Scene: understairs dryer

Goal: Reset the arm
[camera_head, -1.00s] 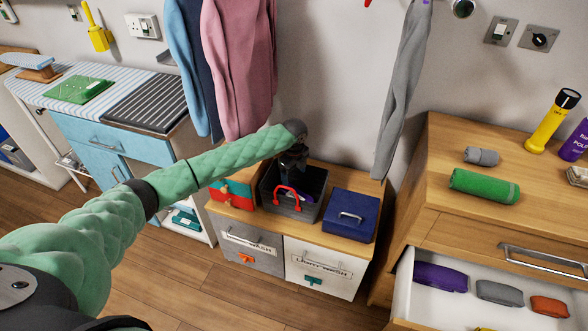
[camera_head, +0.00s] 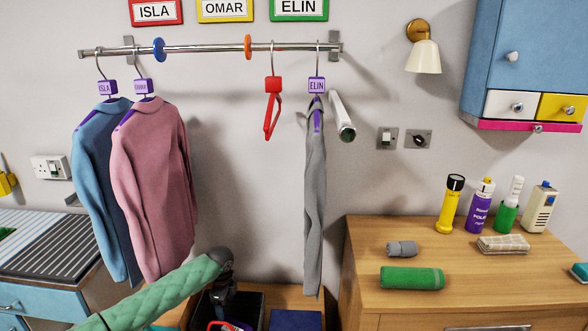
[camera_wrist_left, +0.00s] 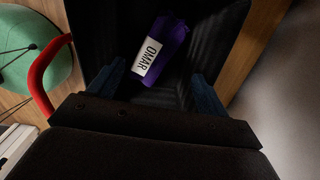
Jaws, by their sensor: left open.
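My left arm reaches in from the lower left in the head view. My left gripper (camera_head: 222,298) points down at the dark crate (camera_head: 255,308), and its fingertips are hard to make out there. In the left wrist view the two fingers (camera_wrist_left: 158,88) stand apart with nothing held between them. A purple item with a white OMAR label (camera_wrist_left: 150,57) lies in the dark crate beyond the fingertips. I cannot tell how high the fingers are above it. My right gripper is not in view.
Blue and pink garments (camera_head: 150,185) and a grey garment (camera_head: 315,200) hang from the rail (camera_head: 210,49), near the arm. A red hanger (camera_head: 272,105) hangs between them. The wooden dresser (camera_head: 420,250) stands right, with several items on top.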

